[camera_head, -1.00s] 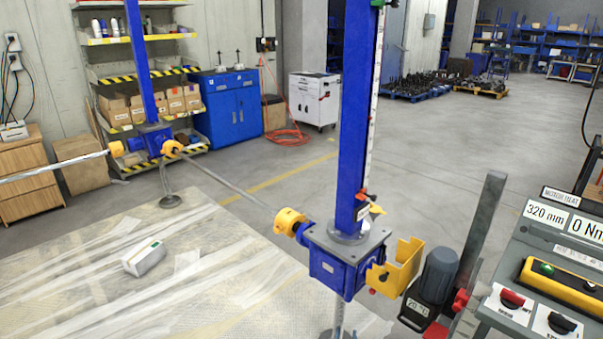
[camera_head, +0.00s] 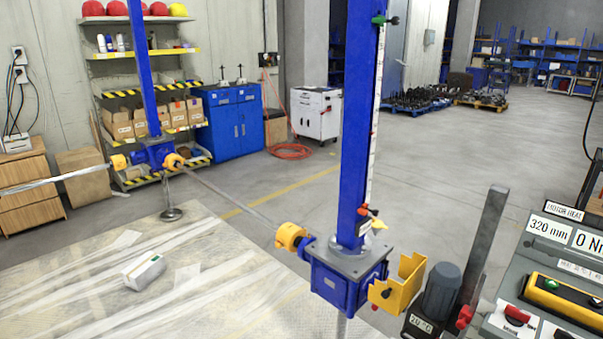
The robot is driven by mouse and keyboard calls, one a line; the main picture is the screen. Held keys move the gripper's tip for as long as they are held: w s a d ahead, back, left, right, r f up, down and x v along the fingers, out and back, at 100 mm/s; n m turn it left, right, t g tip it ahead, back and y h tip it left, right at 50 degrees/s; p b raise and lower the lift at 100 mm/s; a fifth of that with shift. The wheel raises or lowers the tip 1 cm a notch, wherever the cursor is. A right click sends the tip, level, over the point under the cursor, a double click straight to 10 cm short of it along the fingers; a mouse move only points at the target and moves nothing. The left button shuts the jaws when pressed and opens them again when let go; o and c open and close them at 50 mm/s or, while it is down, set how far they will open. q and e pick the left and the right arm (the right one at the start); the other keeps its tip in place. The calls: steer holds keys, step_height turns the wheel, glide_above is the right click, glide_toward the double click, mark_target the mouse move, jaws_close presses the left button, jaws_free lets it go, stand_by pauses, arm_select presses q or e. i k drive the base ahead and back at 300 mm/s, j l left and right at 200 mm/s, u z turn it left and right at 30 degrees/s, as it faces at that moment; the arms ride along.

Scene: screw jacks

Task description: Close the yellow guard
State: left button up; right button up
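The yellow guard (camera_head: 397,285) is on the right side of the near blue screw jack (camera_head: 341,281), between the jack's gearbox and the grey motor (camera_head: 441,290). It stands open, with its upper part raised and its inside showing. Part of the shaft region behind it is hidden by the guard itself. Neither of my grippers shows in the head view.
The control panel (camera_head: 571,262) with its 320 mm readout stands at the right edge. Open floor lies behind.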

mark_target(393, 296)
steer(key=i+j+z, duration=0.2)
steer(key=z, duration=0.15)
steer(key=i+j+z, duration=0.65)
steer(key=k+l, duration=0.05)
steer(key=k, duration=0.05)
